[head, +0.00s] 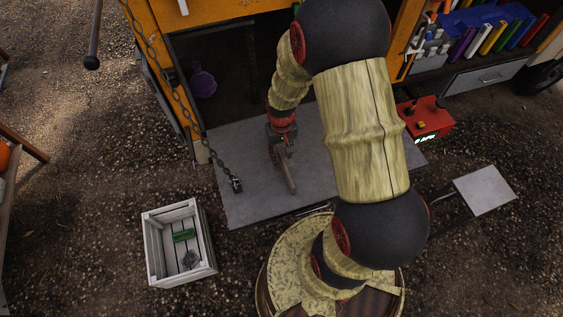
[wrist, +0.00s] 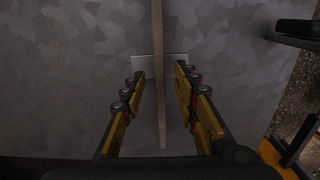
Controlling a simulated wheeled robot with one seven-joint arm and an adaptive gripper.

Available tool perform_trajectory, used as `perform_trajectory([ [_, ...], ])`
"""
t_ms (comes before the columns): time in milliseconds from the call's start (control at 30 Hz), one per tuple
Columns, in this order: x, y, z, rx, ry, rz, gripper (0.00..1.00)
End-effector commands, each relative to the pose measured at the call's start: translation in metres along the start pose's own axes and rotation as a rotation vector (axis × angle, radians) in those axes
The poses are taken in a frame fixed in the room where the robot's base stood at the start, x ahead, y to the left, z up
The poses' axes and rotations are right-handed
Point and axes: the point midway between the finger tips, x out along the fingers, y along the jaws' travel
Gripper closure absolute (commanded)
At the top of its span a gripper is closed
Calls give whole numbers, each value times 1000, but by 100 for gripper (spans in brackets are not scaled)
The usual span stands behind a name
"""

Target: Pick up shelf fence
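A long thin brown wooden bar, which looks like the shelf fence (head: 287,172), is at the grey metal panel (head: 245,190) in the head view. In the wrist view the bar (wrist: 157,30) runs from the top edge down between my two fingers, with a pale flat rectangular piece (wrist: 147,66) across it near the fingertips. My gripper (wrist: 160,72) is open around the bar, with a gap visible on both sides. In the head view my gripper (head: 281,150) is above the panel, partly blurred into dark arm parts. Whether the bar touches the panel is unclear.
A white wooden crate (head: 152,250) with a green item stands on gravel at left. A chain (head: 190,115) hangs to the panel's left edge. A red box (head: 426,118) is at the panel's right. A shelf of books (head: 490,38) is at top right.

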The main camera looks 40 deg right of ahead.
Motion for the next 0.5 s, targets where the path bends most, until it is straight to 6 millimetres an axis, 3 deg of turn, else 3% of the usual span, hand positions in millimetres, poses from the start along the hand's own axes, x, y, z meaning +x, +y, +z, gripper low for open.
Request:
perform_trajectory([
  [33,12,0,2,0,-3,0,70],
  [167,27,0,1,0,-1,0,70],
  [500,28,0,1,0,0,0,70],
])
